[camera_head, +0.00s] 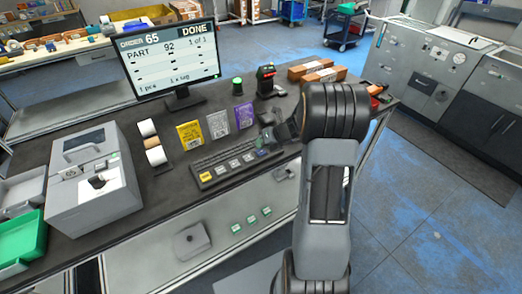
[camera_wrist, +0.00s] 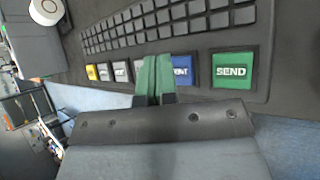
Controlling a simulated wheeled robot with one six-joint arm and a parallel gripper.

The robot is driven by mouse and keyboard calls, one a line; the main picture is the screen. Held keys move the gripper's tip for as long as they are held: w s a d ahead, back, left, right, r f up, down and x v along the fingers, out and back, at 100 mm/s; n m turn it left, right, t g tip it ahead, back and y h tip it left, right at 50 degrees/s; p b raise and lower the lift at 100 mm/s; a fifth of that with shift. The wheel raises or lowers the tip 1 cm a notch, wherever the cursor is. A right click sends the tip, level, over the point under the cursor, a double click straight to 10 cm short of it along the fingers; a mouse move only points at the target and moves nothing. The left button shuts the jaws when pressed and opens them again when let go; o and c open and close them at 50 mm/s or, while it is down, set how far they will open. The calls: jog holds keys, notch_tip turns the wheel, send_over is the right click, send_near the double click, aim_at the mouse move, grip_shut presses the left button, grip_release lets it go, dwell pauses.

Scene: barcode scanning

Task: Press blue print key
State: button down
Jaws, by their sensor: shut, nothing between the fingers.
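The blue print key (camera_wrist: 182,67) shows in the wrist view in the keyboard's row of large keys, its left part hidden by my gripper. Only the end of its lettering is readable. My gripper (camera_wrist: 154,62) is shut and empty, its green fingers over the row just left of the blue key's visible part. I cannot tell whether the fingertips touch a key. The keyboard (camera_head: 215,160) lies on the dark bench in the head view, with my gripper (camera_head: 268,143) at its right end. The green SEND key (camera_wrist: 232,70) is right of the blue key.
The monitor (camera_head: 170,60) reads ORDER 65 DONE, PART 92. Yellow, grey and purple packets (camera_head: 244,116) stand behind the keyboard. A grey printer-like machine (camera_head: 92,178) and label rolls (camera_head: 152,142) are at left. Brown boxes (camera_head: 318,70) lie at the back right.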

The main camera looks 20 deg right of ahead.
aim_at(262, 151)
notch_tip(262, 151, up, 5)
jog(key=p, duration=0.5)
dwell(0.3)
dwell(0.8)
